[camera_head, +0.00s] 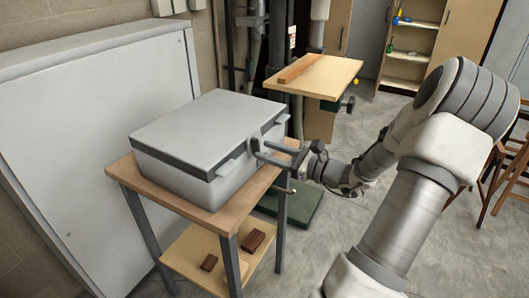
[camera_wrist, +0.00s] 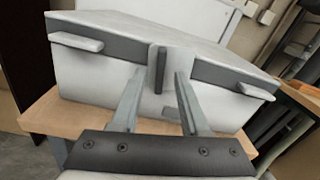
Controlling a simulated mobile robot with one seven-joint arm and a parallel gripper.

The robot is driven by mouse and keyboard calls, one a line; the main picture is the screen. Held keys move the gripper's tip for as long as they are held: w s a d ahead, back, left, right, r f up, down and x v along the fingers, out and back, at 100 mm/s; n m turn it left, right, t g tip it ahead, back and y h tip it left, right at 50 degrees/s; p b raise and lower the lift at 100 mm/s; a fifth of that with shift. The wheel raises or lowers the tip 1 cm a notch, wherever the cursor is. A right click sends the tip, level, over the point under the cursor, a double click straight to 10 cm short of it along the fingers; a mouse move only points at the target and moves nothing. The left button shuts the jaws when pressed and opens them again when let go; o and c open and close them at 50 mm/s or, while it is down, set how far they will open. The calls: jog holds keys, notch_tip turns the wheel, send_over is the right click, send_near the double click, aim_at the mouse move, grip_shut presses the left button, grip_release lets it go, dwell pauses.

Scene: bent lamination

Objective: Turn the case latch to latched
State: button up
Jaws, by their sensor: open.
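The grey case (camera_head: 205,145) sits closed on a small wooden-topped table (camera_head: 228,215). In the wrist view the case front (camera_wrist: 95,80) faces me, with a dark band below the lid. The case latch (camera_wrist: 159,70) is a dark upright bar on a light plate at the middle of the front. My gripper (camera_head: 258,150) reaches the case front from the right in the head view. In the wrist view my gripper (camera_wrist: 162,75) is open, its two fingers on either side of the latch's lower part. Whether they touch it I cannot tell. The latch is hidden in the head view.
Light handles (camera_wrist: 75,41) stick out on the case front. A large grey cabinet (camera_head: 90,130) stands left of the table. A lower shelf (camera_head: 205,258) holds brown blocks. A workbench board (camera_head: 325,77) stands behind. The floor at right has free room.

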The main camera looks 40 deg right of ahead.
jog(key=shift+w+a, duration=0.25)
jog(key=shift+w, duration=0.45)
grip_shut()
